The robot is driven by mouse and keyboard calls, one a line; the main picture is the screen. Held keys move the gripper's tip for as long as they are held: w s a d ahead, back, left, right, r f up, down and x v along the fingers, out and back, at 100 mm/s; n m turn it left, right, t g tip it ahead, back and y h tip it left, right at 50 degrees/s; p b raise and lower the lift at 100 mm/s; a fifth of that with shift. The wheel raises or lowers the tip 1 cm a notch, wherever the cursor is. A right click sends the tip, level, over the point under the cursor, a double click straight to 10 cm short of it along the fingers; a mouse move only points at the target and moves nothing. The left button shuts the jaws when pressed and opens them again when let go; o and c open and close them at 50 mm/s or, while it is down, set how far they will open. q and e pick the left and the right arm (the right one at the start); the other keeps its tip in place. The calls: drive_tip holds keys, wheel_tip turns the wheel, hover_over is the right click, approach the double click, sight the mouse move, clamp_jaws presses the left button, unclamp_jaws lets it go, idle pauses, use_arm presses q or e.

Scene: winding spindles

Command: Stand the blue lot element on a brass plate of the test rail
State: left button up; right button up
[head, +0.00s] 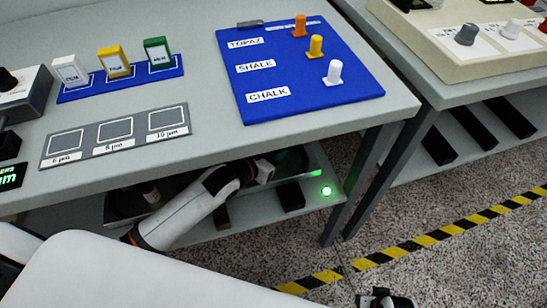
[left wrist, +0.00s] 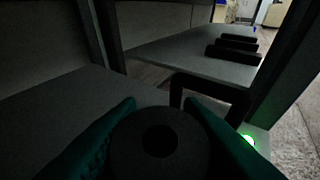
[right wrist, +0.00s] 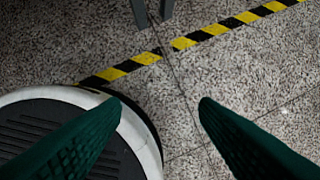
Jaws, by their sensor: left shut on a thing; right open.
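My left arm reaches under the table's front edge. In the left wrist view my left gripper (left wrist: 160,106) is shut on a dark round piece (left wrist: 160,165) with a hole in its middle. It is in shadow, and I cannot tell whether it is blue. In the head view the left fingertips are hidden under the table. No brass plate can be made out; a black frame (left wrist: 210,88) stands ahead of the held piece, near a green light (left wrist: 248,139). My right gripper (right wrist: 160,102) is open and empty above the floor; part of it shows in the head view (head: 385,299).
The lower shelf (head: 245,225) carries a black block (head: 291,196). Above, the tabletop (head: 200,110) holds a blue board (head: 305,100) with several coloured pegs, a blue strip (head: 120,83) with three cards and a grey mat (head: 82,150). A table leg (head: 335,215) stands right of the shelf.

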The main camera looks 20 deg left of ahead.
use_arm(q)
drive_tip(key=shift+f, duration=1.25)
use_arm(e)
drive_tip(key=shift+w+r, duration=0.25)
drive_tip(key=shift+r, duration=1.05)
use_arm(q)
drive_tip(key=shift+f, duration=0.2)
drive_tip(key=o, duration=1)
use_arm(e)
drive_tip(key=shift+r, duration=0.15)
use_arm(q)
drive_tip(key=shift+r, duration=0.1)
drive_tip(key=shift+r, duration=0.2)
drive_tip(key=p+v, duration=0.2)
drive_tip(key=v, duration=1)
drive_tip(key=shift+a, duration=0.1)
use_arm(e)
wheel_tip(320, 180, down, 8)
drive_tip(key=s, duration=0.2)
drive_tip(key=shift+s+d, duration=0.15)
drive_tip(key=shift+s, duration=0.1)
